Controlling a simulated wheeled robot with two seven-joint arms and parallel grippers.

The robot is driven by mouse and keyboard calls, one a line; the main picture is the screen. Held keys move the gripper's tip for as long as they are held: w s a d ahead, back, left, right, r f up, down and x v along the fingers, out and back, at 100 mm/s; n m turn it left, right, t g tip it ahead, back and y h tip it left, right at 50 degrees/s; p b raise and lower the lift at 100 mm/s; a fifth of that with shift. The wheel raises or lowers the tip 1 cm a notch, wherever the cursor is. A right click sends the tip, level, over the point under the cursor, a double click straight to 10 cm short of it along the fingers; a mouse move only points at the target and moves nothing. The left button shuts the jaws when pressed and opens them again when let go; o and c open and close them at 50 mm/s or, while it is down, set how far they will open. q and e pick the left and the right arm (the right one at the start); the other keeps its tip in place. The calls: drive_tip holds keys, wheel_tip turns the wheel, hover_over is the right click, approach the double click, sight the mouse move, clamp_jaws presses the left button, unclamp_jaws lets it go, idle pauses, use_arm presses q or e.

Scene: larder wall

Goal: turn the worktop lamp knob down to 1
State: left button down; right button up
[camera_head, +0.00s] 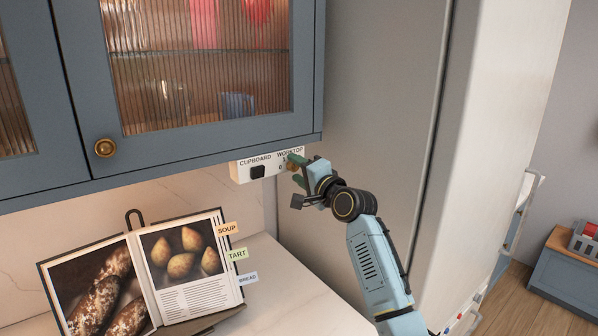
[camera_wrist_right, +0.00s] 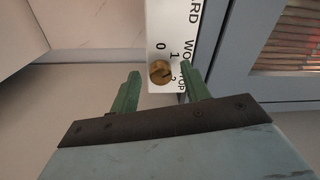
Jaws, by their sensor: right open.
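The worktop lamp knob (camera_wrist_right: 160,71) is a round brass dial on the white switch panel (camera_head: 240,172) under the wall cupboard. In the right wrist view the marks 0, 1 and 2 show around the knob, and it has a dark slot or pointer; which mark it points to is too small to tell. My right gripper (camera_head: 297,170) is at the panel's right end. In the right wrist view its green fingers (camera_wrist_right: 158,90) are open, one on each side of the knob and apart from it. In the head view the fingers partly hide the knob. My left gripper is not in view.
A black switch (camera_head: 257,172) sits on the panel under "CUPBOARD". The blue-grey cupboard (camera_head: 200,145) is just above, and a tall grey cabinet side (camera_head: 385,90) is to the right. An open cookbook (camera_head: 190,290) stands on the worktop (camera_head: 275,275) below.

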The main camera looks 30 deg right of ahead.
drive_tip(key=shift+s, duration=0.1)
drive_tip(key=s+b, duration=0.2)
drive_tip(key=s, duration=1.1)
drive_tip(key=shift+d+f, duration=0.3)
drive_tip(key=shift+f, duration=0.1)
drive_tip(key=shift+s, duration=0.1)
